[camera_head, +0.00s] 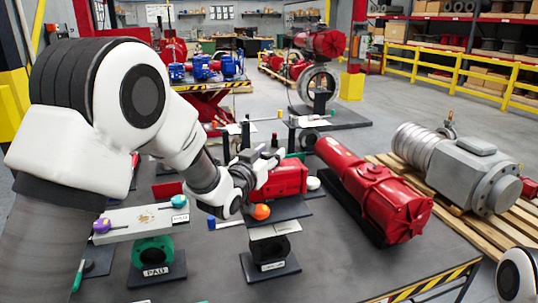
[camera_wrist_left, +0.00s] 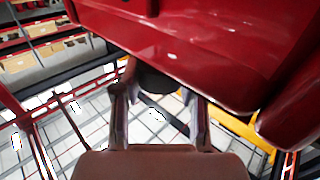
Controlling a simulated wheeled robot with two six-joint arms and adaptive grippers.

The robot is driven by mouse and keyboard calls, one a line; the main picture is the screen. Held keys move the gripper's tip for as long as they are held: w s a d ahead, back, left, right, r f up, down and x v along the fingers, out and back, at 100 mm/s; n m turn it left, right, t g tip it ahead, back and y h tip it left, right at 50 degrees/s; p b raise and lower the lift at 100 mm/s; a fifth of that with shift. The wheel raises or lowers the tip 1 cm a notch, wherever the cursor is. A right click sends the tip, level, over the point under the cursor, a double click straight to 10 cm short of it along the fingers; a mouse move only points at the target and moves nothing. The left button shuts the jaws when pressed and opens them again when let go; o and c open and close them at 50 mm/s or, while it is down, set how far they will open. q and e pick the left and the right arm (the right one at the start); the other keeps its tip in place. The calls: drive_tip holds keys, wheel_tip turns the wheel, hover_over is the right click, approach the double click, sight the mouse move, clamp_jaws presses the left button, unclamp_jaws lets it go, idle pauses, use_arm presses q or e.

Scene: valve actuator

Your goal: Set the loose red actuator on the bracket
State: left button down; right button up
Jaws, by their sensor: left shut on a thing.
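The red actuator (camera_head: 287,178) is a small red body in the middle of the head view; its red underside (camera_wrist_left: 190,45) fills the top of the left wrist view. My left gripper (camera_head: 246,176) reaches it from the left. In the left wrist view my left gripper (camera_wrist_left: 160,100) has its two fingers around a dark part (camera_wrist_left: 156,80) under the red body. The bracket (camera_head: 285,209) seems to be the dark flat plate right below the actuator, above a black stand (camera_head: 270,262). I cannot tell whether actuator and plate touch. My right gripper is out of view.
An orange ball (camera_head: 261,212) sits at the plate's front left. A green stand (camera_head: 153,254) marked PAD and a grey plate with purple and teal knobs stand left. A long red actuator (camera_head: 377,193) lies right on the dark table (camera_head: 345,268). A grey valve unit (camera_head: 465,168) lies on a pallet.

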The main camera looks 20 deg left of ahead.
use_arm(q)
drive_tip(key=shift+r+b, duration=0.2)
drive_tip(key=shift+b, duration=0.1)
idle(0.7)
drive_tip(key=shift+f+b, duration=0.6)
drive_tip(key=shift+f, duration=0.05)
drive_tip(key=c, duration=0.6)
unclamp_jaws()
drive_tip(key=shift+s+r, duration=0.1)
drive_tip(key=shift+o, duration=0.2)
drive_tip(key=shift+f, duration=0.3)
drive_tip(key=s+a, duration=0.2)
drive_tip(key=s, duration=1)
drive_tip(key=shift+r, duration=0.15)
